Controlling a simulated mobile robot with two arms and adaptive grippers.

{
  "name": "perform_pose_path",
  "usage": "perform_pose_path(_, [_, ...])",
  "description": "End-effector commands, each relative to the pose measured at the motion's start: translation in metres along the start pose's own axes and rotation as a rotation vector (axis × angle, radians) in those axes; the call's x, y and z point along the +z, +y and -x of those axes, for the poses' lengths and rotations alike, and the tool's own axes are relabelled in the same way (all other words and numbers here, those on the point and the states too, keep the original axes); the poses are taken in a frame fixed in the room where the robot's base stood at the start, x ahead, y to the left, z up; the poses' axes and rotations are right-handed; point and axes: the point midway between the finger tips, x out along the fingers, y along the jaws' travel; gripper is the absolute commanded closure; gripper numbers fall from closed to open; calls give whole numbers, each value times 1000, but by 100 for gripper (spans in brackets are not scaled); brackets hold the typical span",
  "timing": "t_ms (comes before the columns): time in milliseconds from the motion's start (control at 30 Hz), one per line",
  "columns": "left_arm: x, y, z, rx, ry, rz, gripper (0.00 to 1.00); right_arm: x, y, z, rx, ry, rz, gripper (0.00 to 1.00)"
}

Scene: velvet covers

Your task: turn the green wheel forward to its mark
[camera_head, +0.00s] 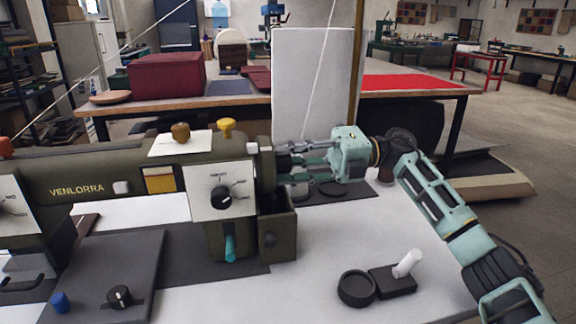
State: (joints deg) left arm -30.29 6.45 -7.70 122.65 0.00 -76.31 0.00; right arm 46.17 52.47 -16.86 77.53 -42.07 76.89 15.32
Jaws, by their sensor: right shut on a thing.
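An olive-green sewing machine lettered VENLORRA (80,190) stands at the left and middle. The green wheel (265,168) is at the right end of its arm, seen edge-on and partly hidden by my gripper. A small pale patch shows at the top by the wheel; I cannot tell whether it is the mark. My right gripper (281,166), pale teal, reaches in from the right and is shut on the wheel's rim. My left gripper is not in view.
A white panel (312,85) stands upright behind my right gripper. A black ring (356,288) and a dark block with a white peg (405,264) sit on the table at front right. The pale tabletop (325,240) between them and the machine is clear.

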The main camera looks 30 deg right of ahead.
Motion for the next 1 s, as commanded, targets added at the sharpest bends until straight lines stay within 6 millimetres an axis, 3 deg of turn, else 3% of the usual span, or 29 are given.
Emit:
perform_pose_path(300, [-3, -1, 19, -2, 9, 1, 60, 2, 8, 2, 13, -10, 86, 97])
perform_pose_path(733, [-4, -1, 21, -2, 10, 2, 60, 2, 8, 2, 13, -10, 91, 97])
perform_pose_path(767, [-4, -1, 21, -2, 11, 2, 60, 2, 8, 2, 13, -10, 91, 68])
perform_pose_path(900, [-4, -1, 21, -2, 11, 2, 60, 2, 7, 2, 11, -9, 90, 56])
perform_pose_path(1000, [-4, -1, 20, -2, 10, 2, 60, 2, 5, 1, 8, -7, 88, 55])
